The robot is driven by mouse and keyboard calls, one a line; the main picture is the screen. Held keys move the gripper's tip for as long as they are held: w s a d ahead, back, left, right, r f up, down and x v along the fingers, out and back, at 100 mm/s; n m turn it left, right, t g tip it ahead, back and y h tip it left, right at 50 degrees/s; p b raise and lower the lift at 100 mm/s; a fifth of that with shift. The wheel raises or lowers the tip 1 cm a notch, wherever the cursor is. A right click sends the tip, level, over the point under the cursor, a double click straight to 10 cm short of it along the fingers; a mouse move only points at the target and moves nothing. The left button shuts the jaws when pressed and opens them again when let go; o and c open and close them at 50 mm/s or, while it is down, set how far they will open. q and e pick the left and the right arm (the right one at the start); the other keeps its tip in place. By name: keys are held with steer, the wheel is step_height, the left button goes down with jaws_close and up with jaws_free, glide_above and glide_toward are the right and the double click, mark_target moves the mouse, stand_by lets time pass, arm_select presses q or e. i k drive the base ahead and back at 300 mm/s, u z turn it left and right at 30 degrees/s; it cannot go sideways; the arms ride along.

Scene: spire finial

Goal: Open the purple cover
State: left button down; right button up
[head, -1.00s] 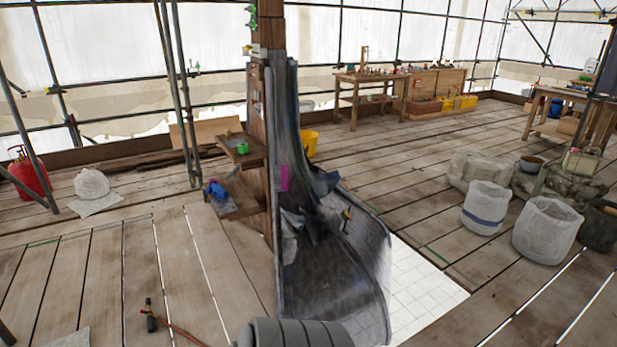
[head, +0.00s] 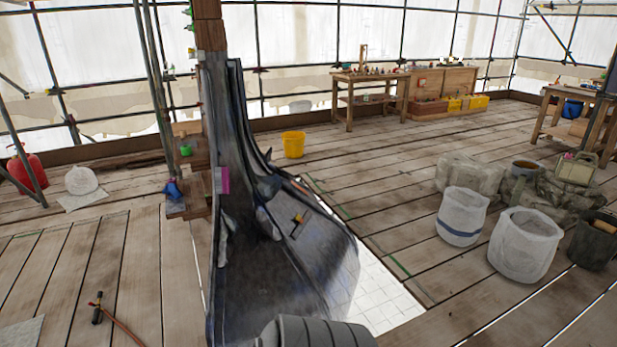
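The purple cover (head: 222,180) shows in the head view as a small upright magenta panel. It is at the left edge of a dark grey sheet-like chute (head: 262,272), just right of the wooden post's small shelves. I cannot tell whether it is shut or how it is hinged. Neither gripper is in view.
The wooden post (head: 208,30) carries shelves with a blue item (head: 173,190) and a green item (head: 186,150). A yellow bucket (head: 293,145) stands behind the chute. White sacks (head: 525,245) and stone blocks (head: 468,175) are at the right. Plank floor (head: 400,205) between is clear.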

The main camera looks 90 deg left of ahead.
mark_target(221, 175)
steer(key=u, duration=1.5)
steer(key=i, duration=0.95)
steer(key=u, duration=2.1)
steer(key=i, duration=2.45)
steer(key=z, duration=1.25)
